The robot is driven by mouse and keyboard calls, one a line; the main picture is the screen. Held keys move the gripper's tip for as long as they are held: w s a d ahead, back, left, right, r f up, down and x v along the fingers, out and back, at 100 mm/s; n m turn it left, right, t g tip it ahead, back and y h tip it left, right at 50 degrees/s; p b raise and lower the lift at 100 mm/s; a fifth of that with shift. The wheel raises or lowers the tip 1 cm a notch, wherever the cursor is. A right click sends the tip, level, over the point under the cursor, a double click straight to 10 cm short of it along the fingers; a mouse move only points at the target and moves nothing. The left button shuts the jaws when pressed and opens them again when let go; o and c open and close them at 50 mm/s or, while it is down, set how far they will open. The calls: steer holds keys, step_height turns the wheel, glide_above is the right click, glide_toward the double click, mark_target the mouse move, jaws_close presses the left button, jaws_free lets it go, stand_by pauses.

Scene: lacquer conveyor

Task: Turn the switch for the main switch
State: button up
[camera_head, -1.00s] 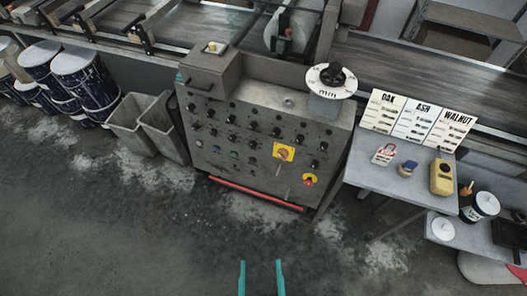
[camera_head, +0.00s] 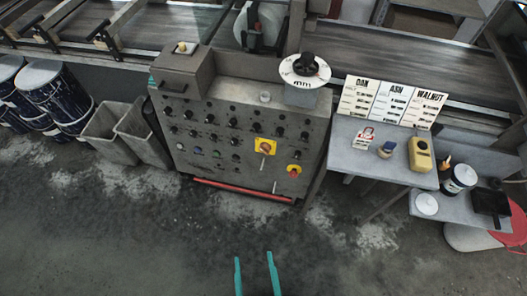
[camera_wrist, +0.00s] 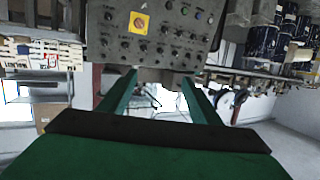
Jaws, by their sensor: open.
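The grey control panel (camera_head: 225,140) stands upright ahead, with rows of dark knobs on its front. A yellow square plate with a rotary switch (camera_head: 264,146) is at its right middle. A yellow disc with a red knob (camera_head: 293,170) is at its lower right. I cannot read which one is labelled main switch. My gripper (camera_head: 254,258) has teal fingers and is open and empty, in front of and apart from the panel. The wrist view shows the panel upside down, with the yellow plate (camera_wrist: 139,23) beyond the open gripper (camera_wrist: 158,80).
A grey table (camera_head: 350,158) at the right holds a yellow canister (camera_head: 420,155), a padlock card and finish charts (camera_head: 393,102). Grey bins (camera_head: 115,135) and dark blue drums (camera_head: 55,95) stand left. The conveyor (camera_head: 175,28) runs behind. The floor before the panel is clear.

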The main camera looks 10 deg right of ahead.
steer(key=w+d+f+m+t+h, duration=0.25)
steer(key=w+f+m, duration=0.35)
steer(key=w+f, duration=0.6)
steer(key=m+g+h, duration=0.2)
steer(key=m+h, duration=0.3)
steer(key=m, duration=0.3)
glide_toward(264, 152)
steer(key=x, duration=0.9)
steer(key=shift+s, duration=0.1)
steer(key=c, duration=1)
